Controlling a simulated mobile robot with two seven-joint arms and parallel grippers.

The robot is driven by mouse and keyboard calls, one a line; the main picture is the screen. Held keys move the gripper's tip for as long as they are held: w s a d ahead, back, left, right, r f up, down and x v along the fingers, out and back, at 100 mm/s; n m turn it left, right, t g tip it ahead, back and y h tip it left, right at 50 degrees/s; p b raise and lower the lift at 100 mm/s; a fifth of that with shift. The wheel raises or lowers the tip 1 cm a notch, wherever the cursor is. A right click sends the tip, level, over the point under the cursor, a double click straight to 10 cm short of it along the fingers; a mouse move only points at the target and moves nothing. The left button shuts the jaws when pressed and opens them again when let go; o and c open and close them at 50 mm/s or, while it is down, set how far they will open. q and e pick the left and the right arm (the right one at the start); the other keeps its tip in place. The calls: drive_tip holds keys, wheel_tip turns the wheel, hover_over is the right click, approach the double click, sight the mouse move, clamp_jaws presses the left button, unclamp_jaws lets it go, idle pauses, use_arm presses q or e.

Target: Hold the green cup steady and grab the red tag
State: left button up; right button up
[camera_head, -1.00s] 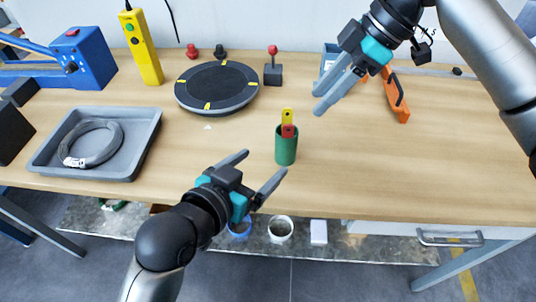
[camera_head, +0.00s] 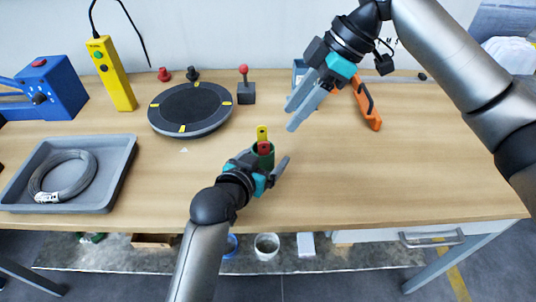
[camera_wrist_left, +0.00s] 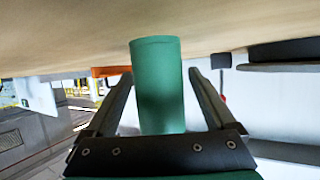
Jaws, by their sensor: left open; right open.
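The green cup (camera_head: 268,160) stands upright on the table, mostly hidden by my left gripper in the head view. A red tag (camera_head: 264,148) and a yellow tag (camera_head: 262,132) stick up out of it. My left gripper (camera_head: 264,158) is open, with its fingers around the cup. In the left wrist view the cup (camera_wrist_left: 157,85) sits between the two fingers, with gaps on both sides. The tags do not show there. My right gripper (camera_head: 292,116) is open and empty, above the table and to the right of the tags.
A black turntable (camera_head: 190,106) and a red-knobbed lever (camera_head: 245,92) stand behind the cup. A grey tray (camera_head: 113,178) with a wire coil (camera_head: 62,178) lies at left. An orange tool (camera_head: 367,104) is behind my right gripper. The table's right half is mostly clear.

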use_arm(q)
drive_tip(key=shift+w+d+f, duration=0.25)
drive_tip(key=shift+w+d, duration=0.05)
drive_tip(key=shift+w, duration=0.25)
